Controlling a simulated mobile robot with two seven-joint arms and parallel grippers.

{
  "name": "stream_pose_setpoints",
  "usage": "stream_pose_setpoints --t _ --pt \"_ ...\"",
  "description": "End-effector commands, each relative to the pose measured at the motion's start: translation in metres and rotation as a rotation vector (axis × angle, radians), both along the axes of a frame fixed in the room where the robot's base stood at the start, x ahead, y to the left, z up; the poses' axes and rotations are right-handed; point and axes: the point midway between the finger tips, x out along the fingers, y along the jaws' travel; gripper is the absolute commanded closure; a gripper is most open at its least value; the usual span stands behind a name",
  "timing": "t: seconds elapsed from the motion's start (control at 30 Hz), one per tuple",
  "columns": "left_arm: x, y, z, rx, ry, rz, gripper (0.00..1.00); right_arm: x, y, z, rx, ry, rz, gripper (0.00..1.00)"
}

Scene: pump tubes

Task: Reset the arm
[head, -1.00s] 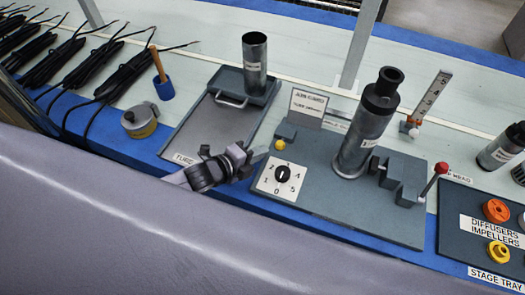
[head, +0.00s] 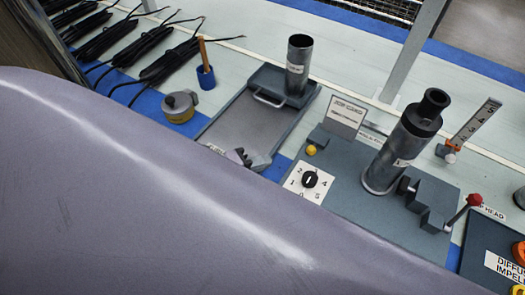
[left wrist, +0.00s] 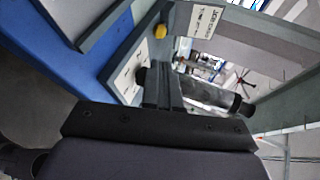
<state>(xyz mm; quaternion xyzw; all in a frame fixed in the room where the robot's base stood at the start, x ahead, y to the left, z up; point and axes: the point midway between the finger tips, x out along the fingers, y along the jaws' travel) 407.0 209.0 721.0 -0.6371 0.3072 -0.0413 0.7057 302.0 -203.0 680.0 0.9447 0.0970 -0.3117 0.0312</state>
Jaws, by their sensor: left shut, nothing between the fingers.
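In the head view, the tube with a black collar (head: 402,145) stands upright on the grey fixture (head: 345,180), right of the gripper. My right gripper is out of view.
A second tube (head: 298,65) stands at the tray's back end. A dial (head: 310,179), a card stand (head: 345,115), a red-tipped lever (head: 474,200) and a ruler post (head: 475,125) are on the right.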

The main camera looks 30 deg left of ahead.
Motion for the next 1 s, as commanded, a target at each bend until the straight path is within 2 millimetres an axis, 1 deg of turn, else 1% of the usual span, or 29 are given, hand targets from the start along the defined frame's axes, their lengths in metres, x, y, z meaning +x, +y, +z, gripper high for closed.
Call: stream_pose_setpoints --t 0.3,0.37,0.43,0.47,0.57,0.67,0.8,0.9,1.0 --pt "0.0 0.0 0.0 -0.004 0.002 0.003 1.0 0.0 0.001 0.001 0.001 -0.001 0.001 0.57" --pt "-0.002 -0.002 0.0 -0.029 0.017 0.018 1.0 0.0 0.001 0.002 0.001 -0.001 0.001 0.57" --pt "-0.007 -0.007 0.001 -0.097 0.057 0.063 1.0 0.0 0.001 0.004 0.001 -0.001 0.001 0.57" --pt "-0.01 -0.01 0.001 -0.142 0.085 0.092 1.0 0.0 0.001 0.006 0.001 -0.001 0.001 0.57" --pt "-0.024 -0.018 0.003 -0.349 0.209 0.238 1.0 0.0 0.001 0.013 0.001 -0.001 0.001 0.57" --pt "-0.043 -0.022 0.002 -0.595 0.354 0.429 1.0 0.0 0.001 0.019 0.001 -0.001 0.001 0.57" --pt "-0.07 -0.018 -0.001 -0.91 0.526 0.7 1.0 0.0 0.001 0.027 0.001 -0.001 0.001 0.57" --pt "-0.087 -0.013 -0.004 -1.076 0.607 0.858 1.0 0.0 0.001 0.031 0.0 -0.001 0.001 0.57" --pt "-0.099 -0.009 -0.006 -1.186 0.653 0.964 1.0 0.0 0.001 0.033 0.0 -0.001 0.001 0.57"
